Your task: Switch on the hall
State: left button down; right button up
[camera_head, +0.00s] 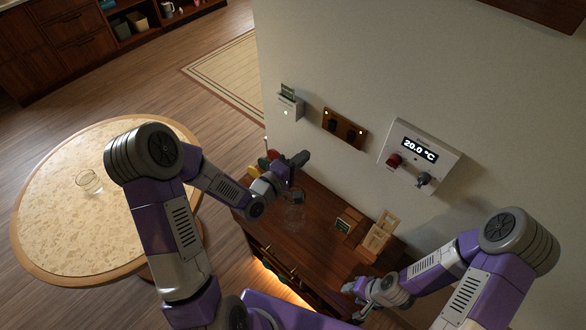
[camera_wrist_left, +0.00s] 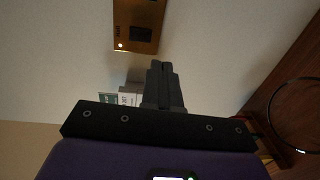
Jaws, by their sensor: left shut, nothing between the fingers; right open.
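A brass-brown switch panel (camera_head: 345,128) with two black switches and small lights is on the wall; which switch is the hall's cannot be read. Part of it shows at the top of the left wrist view (camera_wrist_left: 148,12), with one dark switch and one lit light. My left gripper (camera_head: 303,158) is shut and empty, below and left of the panel in the head view. Its closed fingers (camera_wrist_left: 161,68) point toward the wall in the left wrist view, apart from the panel in the picture. My right gripper (camera_head: 358,300) is open and low, near the cabinet's right end.
Below, the wooden cabinet (camera_head: 300,235) bears wooden stands (camera_head: 376,240) and a clear glass. A round table (camera_head: 60,230) is left.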

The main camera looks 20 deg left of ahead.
jog(key=shift+f, duration=0.3)
pick_arm(q)
jog(key=v, duration=0.3)
jog(key=shift+s+f, duration=0.15)
jog(key=shift+f, duration=0.15)
